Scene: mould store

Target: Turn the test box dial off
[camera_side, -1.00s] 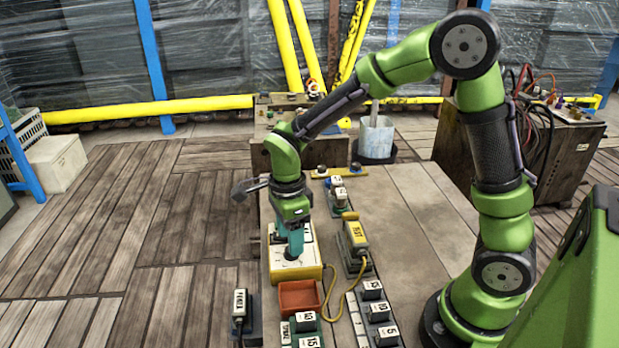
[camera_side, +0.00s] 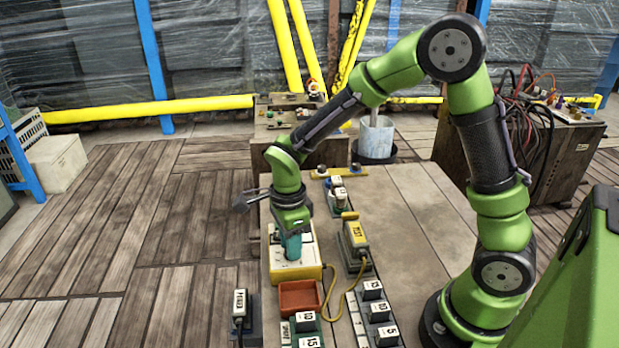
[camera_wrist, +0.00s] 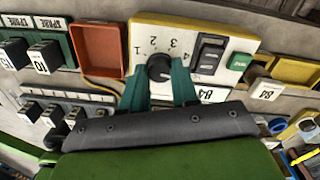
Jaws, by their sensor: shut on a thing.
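The test box (camera_side: 312,271) is cream-faced with yellow sides and lies at the left edge of the table. In the wrist view the test box (camera_wrist: 143,33) shows a round black dial (camera_wrist: 159,68) ringed by printed numbers. The way its pointer faces is too small to read. A black rocker switch (camera_wrist: 210,53) and a green part (camera_wrist: 240,61) sit to the dial's right. My gripper (camera_wrist: 160,76) has its teal fingers on either side of the dial, shut on it. In the side view my gripper (camera_side: 291,248) points down at the box and hides the dial.
A red-brown tray (camera_side: 300,297) sits just in front of the box. A yellow-topped device (camera_side: 356,236) with a yellow cable (camera_side: 337,302) stands to its right. Several labelled blocks (camera_side: 378,312) stand at the front. The table's right half (camera_side: 411,215) is clear.

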